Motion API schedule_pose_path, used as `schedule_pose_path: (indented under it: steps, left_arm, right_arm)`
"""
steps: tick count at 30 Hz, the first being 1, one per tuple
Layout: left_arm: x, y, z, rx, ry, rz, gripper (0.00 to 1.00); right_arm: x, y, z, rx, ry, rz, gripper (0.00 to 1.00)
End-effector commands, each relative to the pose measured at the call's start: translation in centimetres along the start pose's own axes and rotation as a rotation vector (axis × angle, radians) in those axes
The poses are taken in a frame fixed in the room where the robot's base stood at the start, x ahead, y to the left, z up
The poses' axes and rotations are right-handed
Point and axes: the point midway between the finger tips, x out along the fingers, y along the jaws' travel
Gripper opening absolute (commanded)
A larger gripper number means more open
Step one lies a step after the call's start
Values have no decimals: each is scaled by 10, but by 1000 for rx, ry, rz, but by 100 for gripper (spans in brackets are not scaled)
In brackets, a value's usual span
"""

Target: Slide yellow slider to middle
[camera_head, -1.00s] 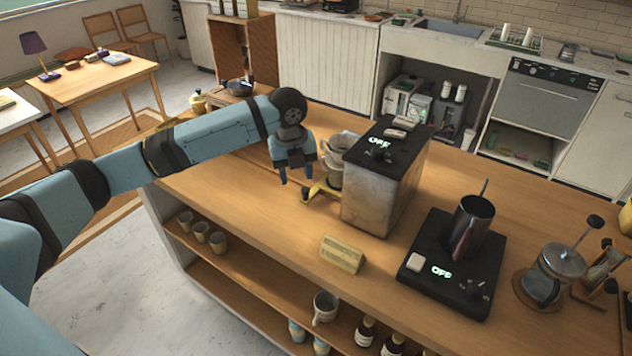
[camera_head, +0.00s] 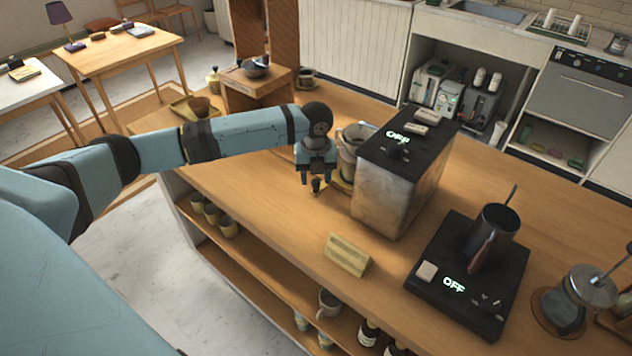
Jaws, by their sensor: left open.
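My right gripper is out of view.
The metal machine (camera_head: 392,190) stands close on the right, with a clear pitcher (camera_head: 350,145) behind the gripper. A black scale-like plate (camera_head: 425,290) with a metal jug lies right.

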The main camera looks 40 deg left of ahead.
Motion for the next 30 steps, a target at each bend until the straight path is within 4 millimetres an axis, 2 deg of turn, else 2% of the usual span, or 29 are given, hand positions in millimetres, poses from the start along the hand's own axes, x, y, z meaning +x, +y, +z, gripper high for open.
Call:
schedule_pose_path:
  steps: [1, 6, 16, 17, 22, 23, 30]
  left_arm:
    - [8, 0, 0, -1, 1, 0, 48]
    - [22, -1, 0, -1, 0, -2, 48]
    - [26, 0, 0, -1, -1, -2, 48]
    - [26, 0, 0, -1, -1, -2, 44]
    - [25, 0, 0, -1, -1, -2, 5]
    - [25, 0, 0, -1, -1, -1, 0]
    - [25, 2, 2, -2, -1, -1, 0]
  right_arm:
    - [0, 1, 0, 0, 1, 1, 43]
    - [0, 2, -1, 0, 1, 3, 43]
    - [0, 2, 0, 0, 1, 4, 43]
    - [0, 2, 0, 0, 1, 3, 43]
    - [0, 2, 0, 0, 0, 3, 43]
    - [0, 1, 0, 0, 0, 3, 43]
    - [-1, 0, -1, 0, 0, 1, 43]
